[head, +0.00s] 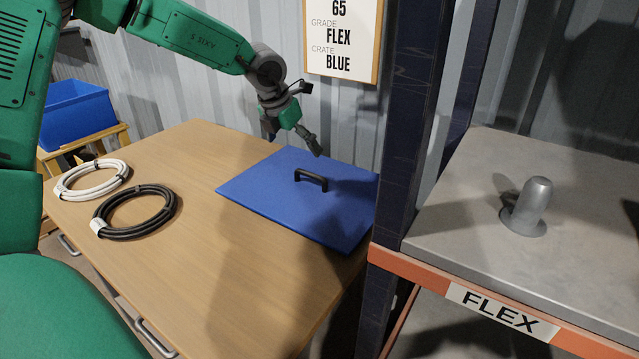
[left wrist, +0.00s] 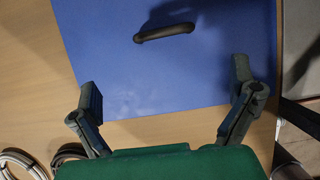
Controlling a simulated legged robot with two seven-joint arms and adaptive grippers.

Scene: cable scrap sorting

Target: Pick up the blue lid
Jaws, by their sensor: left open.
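The blue lid (head: 283,197) is a flat blue panel lying on the wooden table, with a black handle (head: 311,179) standing up near its middle. In the left wrist view the lid (left wrist: 130,75) fills much of the picture and its handle (left wrist: 164,33) lies beyond the fingertips. My left gripper (head: 296,144) is above the far part of the lid, apart from the handle. In the left wrist view my left gripper (left wrist: 165,82) has its two fingers spread wide with nothing between them. My right gripper is not in view.
A white cable coil (head: 92,179) and a black cable coil (head: 135,211) lie on the table (head: 200,270) at left. A blue crate (head: 77,112) stands behind them. A dark rack post (head: 403,130) and a metal shelf with a peg (head: 530,207) are close on the lid's right.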

